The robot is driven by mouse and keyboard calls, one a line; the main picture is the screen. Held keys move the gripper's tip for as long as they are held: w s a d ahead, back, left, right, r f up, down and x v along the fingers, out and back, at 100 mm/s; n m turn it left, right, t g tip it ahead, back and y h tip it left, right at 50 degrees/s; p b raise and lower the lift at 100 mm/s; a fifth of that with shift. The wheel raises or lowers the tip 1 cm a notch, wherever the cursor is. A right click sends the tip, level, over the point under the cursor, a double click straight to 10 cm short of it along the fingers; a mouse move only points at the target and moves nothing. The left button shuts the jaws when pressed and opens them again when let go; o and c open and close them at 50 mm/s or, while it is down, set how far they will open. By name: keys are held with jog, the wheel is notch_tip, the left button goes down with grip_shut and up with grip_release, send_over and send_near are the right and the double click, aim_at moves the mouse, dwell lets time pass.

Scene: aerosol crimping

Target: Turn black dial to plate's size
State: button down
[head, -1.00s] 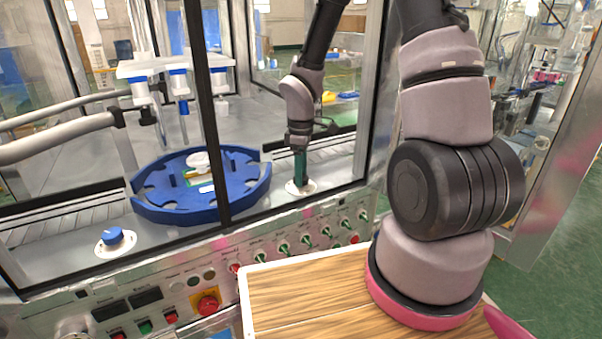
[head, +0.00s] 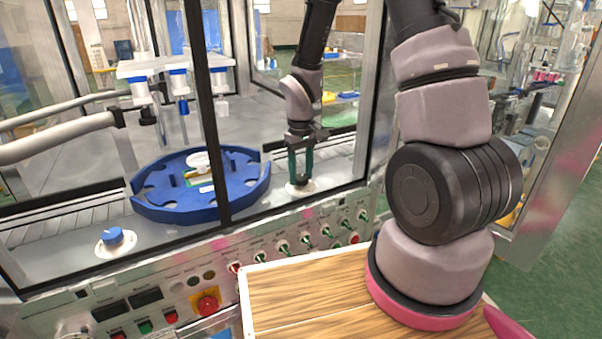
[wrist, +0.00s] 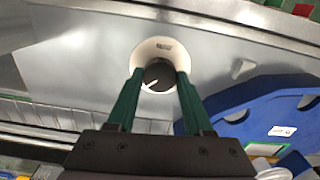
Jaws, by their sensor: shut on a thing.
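The black dial (wrist: 159,73) sits on a round white base (wrist: 150,50) on the metal deck, with a white pointer mark towards the picture's lower left. The base also shows in the head view (head: 299,188). My gripper (wrist: 160,82) has its green fingers on both sides of the dial, shut on it. In the head view my gripper (head: 301,178) points down at the dial inside the machine. The blue notched plate (head: 150,208) lies left of it. The plate (wrist: 225,105) carries a white label (wrist: 282,131), too small to read.
A blue dial (head: 112,236) stands at the left of the deck. A dark frame post (head: 208,110) stands in front of the blue plate. The front panel carries several green switches and a red emergency button (head: 207,304). A wooden board (head: 300,300) lies below my arm.

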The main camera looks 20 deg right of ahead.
aim_at(301, 177)
jog(key=shift+m, duration=0.5)
jog(key=shift+c, duration=1.5)
grip_release()
jog(key=shift+r, duration=0.1)
notch_tip(301, 177, up, 11)
